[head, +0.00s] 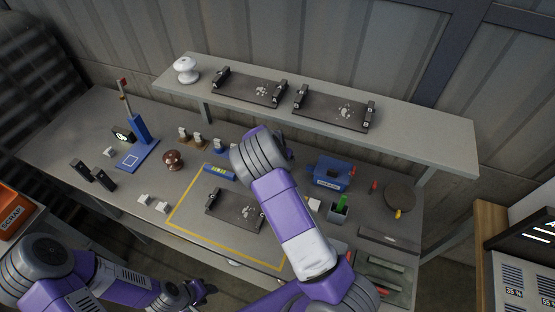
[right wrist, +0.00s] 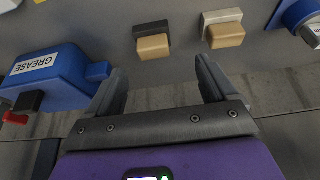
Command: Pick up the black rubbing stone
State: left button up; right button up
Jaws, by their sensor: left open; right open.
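In the right wrist view a black block on a tan block (right wrist: 153,42) lies beyond my right gripper's fingertips; its black part (right wrist: 152,28) looks like the black rubbing stone. A similar tan block with a grey top (right wrist: 222,28) lies to its right. My right gripper (right wrist: 160,68) is open and empty, its fingers apart from both blocks. In the head view my right forearm hides this gripper and probably these blocks. My left gripper (head: 207,289) is open and empty, low in front of the bench.
A blue grease container (right wrist: 45,80) is at left in the right wrist view; a blue box (head: 330,173) shows in the head view. A raised shelf (head: 420,135) runs along the back. A dark plate (head: 235,210) lies in the yellow outline. A wooden knob (head: 173,160) stands left.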

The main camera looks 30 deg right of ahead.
jog(key=shift+w+d+f, duration=0.15)
jog(key=shift+w+f, duration=0.15)
jog(key=shift+f, duration=0.35)
jog(key=shift+s+d+f, duration=0.1)
jog(key=shift+d+f, duration=0.05)
jog(key=shift+f, duration=0.15)
jog(key=x, duration=0.5)
jog(key=shift+s+d, duration=0.1)
jog(key=shift+s, duration=0.25)
jog(key=c, duration=1.2)
